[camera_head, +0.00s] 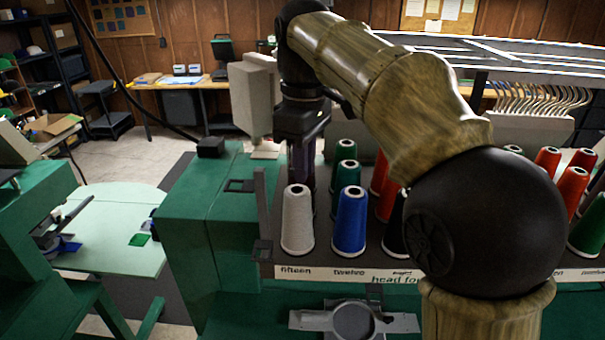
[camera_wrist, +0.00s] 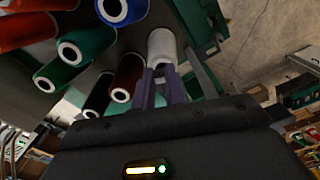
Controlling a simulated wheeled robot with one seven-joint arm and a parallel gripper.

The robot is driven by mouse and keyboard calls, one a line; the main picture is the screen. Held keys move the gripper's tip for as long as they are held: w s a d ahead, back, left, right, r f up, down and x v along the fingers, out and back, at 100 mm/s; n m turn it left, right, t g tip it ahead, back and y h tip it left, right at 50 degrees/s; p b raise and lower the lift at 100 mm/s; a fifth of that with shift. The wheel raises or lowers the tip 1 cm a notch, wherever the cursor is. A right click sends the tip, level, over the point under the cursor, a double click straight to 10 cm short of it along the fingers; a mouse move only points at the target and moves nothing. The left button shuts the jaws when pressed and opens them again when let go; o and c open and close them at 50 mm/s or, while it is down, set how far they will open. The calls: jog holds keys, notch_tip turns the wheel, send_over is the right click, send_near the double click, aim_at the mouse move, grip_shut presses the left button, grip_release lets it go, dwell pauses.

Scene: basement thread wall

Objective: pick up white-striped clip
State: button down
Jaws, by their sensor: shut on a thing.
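I cannot make out a white-striped clip in either view. My gripper (camera_head: 302,178) points down just behind and above the front row of thread cones in the head view. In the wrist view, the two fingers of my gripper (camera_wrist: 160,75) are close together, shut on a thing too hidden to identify. A plain white thread cone (camera_wrist: 162,47) shows just beyond the fingertips. In the head view the white cone (camera_head: 298,222) stands upright on the rack, in front of the fingers. I cannot tell whether the fingers touch it.
A blue cone (camera_head: 349,222) stands right of the white one, with green cones (camera_head: 346,172) behind. Red cones (camera_head: 572,190) stand at the right. My arm hides the rack's middle. A pale green table (camera_head: 110,235) is at the left, with open floor beyond.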

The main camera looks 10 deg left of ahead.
notch_tip(320, 180, up, 7)
jog(key=shift+a+r+p, duration=0.15)
jog(key=shift+p, duration=0.6)
dwell(0.8)
